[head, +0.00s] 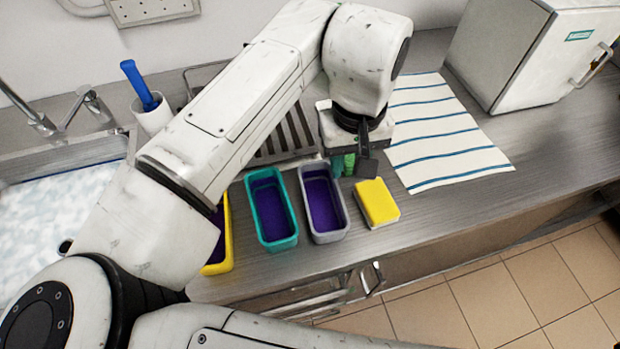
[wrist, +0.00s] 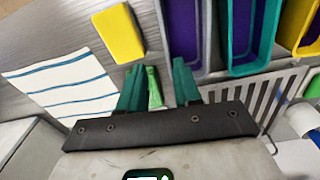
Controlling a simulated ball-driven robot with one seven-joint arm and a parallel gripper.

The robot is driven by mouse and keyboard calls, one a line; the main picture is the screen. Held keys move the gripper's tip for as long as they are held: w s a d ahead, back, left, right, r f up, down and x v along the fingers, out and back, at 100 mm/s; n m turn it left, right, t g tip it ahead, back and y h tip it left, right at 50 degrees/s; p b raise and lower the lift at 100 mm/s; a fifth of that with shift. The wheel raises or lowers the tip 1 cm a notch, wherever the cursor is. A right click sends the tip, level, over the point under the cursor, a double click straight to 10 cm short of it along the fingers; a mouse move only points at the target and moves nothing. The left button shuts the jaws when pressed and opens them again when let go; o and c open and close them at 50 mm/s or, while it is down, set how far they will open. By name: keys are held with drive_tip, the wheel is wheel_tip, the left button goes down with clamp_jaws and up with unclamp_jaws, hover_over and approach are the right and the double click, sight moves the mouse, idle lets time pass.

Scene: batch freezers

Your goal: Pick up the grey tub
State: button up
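The grey tub (head: 330,237) stands upright on the steel counter, with a dark purple inside, right of the teal tub (head: 284,243). In the wrist view the grey tub (wrist: 206,38) is at the top centre, cut by the edge. My gripper (head: 353,167) is just behind and right of the grey tub in the head view. In the wrist view my gripper (wrist: 158,74) has its green fingers apart, with the tub's near end beyond the right finger. A brighter green piece shows between the fingers; I cannot tell what it is. No tub is held.
A yellow sponge (head: 376,203) lies just right of the grey tub. A yellow tub (head: 225,265) is at the left, partly behind my arm. A striped towel (head: 440,137), a white freezer (head: 520,55), a slatted rack (head: 285,135) and a sink (head: 60,162) surround. The counter's right side is clear.

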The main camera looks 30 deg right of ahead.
sight(338, 192)
drive_tip(key=shift+w+a+f, duration=0.15)
drive_tip(key=shift+a, duration=0.25)
wheel_tip(338, 192, down, 10)
drive_tip(key=shift+a+f+p, duration=0.1)
drive_tip(key=shift+f+p, duration=0.15)
drive_tip(key=shift+p, duration=0.4)
clamp_jaws()
